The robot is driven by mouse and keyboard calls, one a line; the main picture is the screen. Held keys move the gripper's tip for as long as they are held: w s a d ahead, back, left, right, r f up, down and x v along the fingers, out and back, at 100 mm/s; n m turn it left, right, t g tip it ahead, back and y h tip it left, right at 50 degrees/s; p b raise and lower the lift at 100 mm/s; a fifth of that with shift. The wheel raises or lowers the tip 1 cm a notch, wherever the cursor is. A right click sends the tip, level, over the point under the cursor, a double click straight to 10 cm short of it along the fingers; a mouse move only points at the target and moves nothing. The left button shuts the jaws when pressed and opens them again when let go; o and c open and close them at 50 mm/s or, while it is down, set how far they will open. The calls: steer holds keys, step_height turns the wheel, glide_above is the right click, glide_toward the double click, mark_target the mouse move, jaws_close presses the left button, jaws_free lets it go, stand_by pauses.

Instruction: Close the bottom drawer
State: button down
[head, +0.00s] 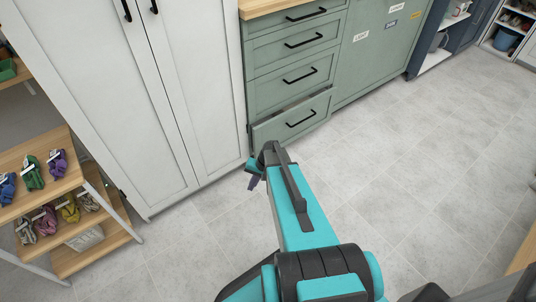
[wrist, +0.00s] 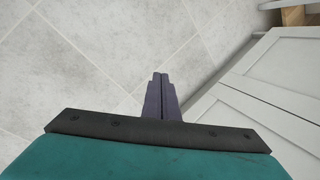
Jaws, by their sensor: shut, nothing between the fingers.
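The bottom drawer (head: 283,123) is the lowest of several green drawers with black bar handles in the head view. It stands out a little from the drawers above, with a dark gap along its top edge. Its black handle (head: 301,119) faces the room. My gripper (head: 253,183) is low over the floor, left of and in front of the drawer, apart from it, partly hidden by my arm. In the wrist view my gripper (wrist: 160,78) has its dark fingers together, with nothing between them. The drawer is not seen in the wrist view.
A tall white cabinet (head: 165,95) with shut doors stands left of the drawers; white panels (wrist: 275,85) show in the wrist view. A wooden shelf (head: 75,192) with bundled towels is at the left. The grey tiled floor (head: 400,160) is clear to the right.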

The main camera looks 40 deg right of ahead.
steer(key=s+a+f+n+g+h, duration=0.2)
steer(key=s+a+n+g, duration=0.1)
steer(key=s+a, duration=0.6)
steer(key=s+a+f+n+g+h, duration=0.1)
steer(key=s+a+n+g, duration=0.2)
steer(key=s, duration=1.5)
steer(key=a+n, duration=0.3)
steer(key=a, duration=0.4)
steer(key=shift+f+g+h, duration=0.3)
steer(key=shift+f+h, duration=0.05)
steer(key=shift+h, duration=0.05)
steer(key=shift+s, duration=0.1)
